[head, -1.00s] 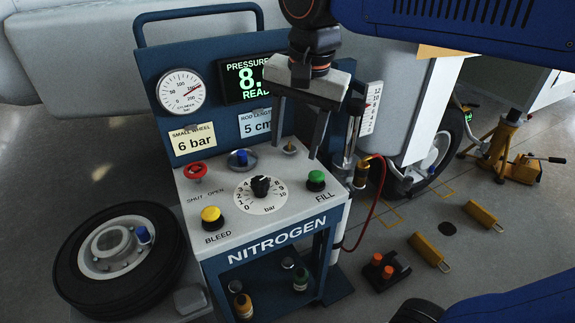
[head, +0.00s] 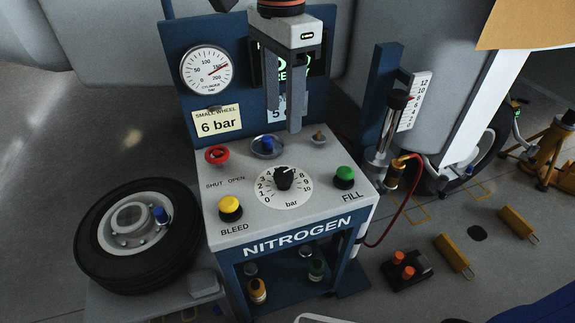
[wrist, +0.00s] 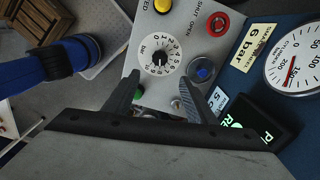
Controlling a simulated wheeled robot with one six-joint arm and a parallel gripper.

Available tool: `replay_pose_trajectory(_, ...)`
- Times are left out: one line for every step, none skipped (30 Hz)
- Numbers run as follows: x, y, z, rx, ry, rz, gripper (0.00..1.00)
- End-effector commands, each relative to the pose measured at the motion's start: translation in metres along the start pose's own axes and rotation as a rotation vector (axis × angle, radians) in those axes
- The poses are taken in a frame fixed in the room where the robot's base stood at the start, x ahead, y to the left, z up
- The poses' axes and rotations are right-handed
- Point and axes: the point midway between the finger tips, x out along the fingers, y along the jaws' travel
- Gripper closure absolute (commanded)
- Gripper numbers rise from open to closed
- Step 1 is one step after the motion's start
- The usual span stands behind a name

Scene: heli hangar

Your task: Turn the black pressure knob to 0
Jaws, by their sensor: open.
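The black pressure knob (head: 283,178) sits at the middle of a round white 0-to-10 bar dial (head: 267,198) on the light top of the nitrogen cart. Its pale pointer mark faces up and right, past the middle of the scale; the exact number is hard to read. The knob also shows in the wrist view (wrist: 160,58). My gripper (head: 283,118) is open and empty, fingers pointing down, above and behind the knob and apart from it. In the wrist view the open fingers (wrist: 160,88) are short of the dial. The green pressure display (head: 315,66) is mostly hidden by my gripper.
Around the dial are a red valve (head: 217,154), a blue knob (head: 267,145), a small metal stud (head: 319,136), a yellow BLEED button (head: 230,207) and a green FILL button (head: 345,176). A "6 bar" note (head: 217,122) and cylinder gauge (head: 207,70) are on the back panel.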

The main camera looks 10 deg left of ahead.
Motion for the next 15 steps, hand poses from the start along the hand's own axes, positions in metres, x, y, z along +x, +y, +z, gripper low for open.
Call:
replay_pose_trajectory(0.009, 0.001, 0.0, 0.0, 0.001, 0.003, 0.49)
replay_pose_trajectory(0.014, 0.001, -0.001, 0.0, 0.001, 0.003, 0.49)
replay_pose_trajectory(0.021, 0.001, 0.0, 0.0, 0.001, 0.002, 0.49)
replay_pose_trajectory(0.026, 0.001, -0.001, 0.0, 0.001, 0.003, 0.49)
replay_pose_trajectory(0.032, 0.001, -0.001, -0.001, 0.001, 0.003, 0.49)
replay_pose_trajectory(0.039, 0.001, -0.001, -0.001, 0.001, 0.003, 0.49)
replay_pose_trajectory(0.044, 0.001, -0.001, -0.001, 0.001, 0.003, 0.49)
replay_pose_trajectory(0.049, 0.001, -0.001, -0.001, 0.001, 0.002, 0.49)
replay_pose_trajectory(0.057, 0.001, -0.001, -0.001, 0.001, 0.003, 0.49)
replay_pose_trajectory(0.062, 0.001, -0.001, -0.001, 0.001, 0.003, 0.49)
replay_pose_trajectory(0.067, 0.001, -0.001, -0.001, 0.001, 0.002, 0.49)
replay_pose_trajectory(0.074, 0.001, -0.001, -0.001, 0.001, 0.003, 0.49)
replay_pose_trajectory(0.079, 0.001, -0.001, -0.001, 0.001, 0.002, 0.49)
replay_pose_trajectory(0.085, 0.001, -0.001, -0.001, 0.001, 0.003, 0.49)
replay_pose_trajectory(0.092, 0.001, -0.001, -0.001, 0.001, 0.003, 0.49)
